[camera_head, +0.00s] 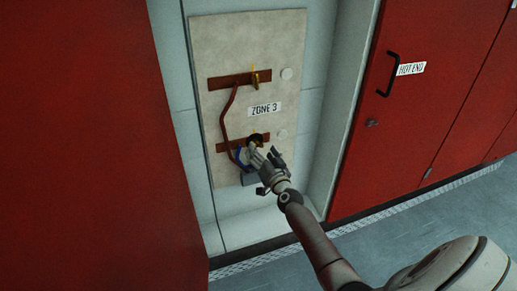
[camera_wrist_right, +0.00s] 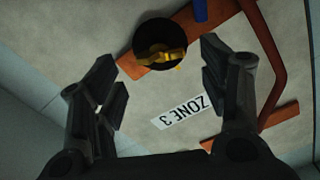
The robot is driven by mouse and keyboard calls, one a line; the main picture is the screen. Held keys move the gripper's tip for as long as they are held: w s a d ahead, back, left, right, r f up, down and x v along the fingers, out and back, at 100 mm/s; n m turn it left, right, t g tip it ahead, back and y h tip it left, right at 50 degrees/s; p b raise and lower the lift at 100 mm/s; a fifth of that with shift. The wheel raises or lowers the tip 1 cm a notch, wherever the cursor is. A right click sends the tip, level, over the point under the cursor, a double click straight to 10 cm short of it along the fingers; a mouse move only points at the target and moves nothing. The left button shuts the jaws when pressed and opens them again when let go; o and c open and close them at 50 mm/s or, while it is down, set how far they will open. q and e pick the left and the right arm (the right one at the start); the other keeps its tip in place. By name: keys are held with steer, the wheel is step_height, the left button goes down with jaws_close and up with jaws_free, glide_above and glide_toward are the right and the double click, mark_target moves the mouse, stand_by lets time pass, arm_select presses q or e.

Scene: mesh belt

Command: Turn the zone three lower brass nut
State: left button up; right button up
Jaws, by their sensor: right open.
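The lower brass nut (camera_wrist_right: 172,55) sits in front of a round black disc (camera_wrist_right: 148,40) in the right wrist view, between and beyond my fingertips. My right gripper (camera_wrist_right: 160,74) is open, with a finger on either side of the nut's line and nothing between them. In the head view the right gripper (camera_head: 262,155) is at the lower part of the zone three panel (camera_head: 225,50), just below the black disc (camera_head: 259,137), and hides part of the nut area. Whether the fingers touch the nut cannot be told. My left gripper is out of view.
The "ZONE 3" label (camera_head: 264,109) lies between the lower nut and the upper brass nut (camera_head: 255,78). A brown-red bar (camera_head: 225,121) and a blue piece (camera_head: 239,155) run beside the lower nut. Red doors (camera_head: 80,140) flank the recess; the right one has a black handle (camera_head: 389,74).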

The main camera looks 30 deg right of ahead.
mark_target(258, 146)
steer(key=shift+b+x, duration=0.4)
steer(key=shift+x, duration=1.3)
steer(key=c, duration=1)
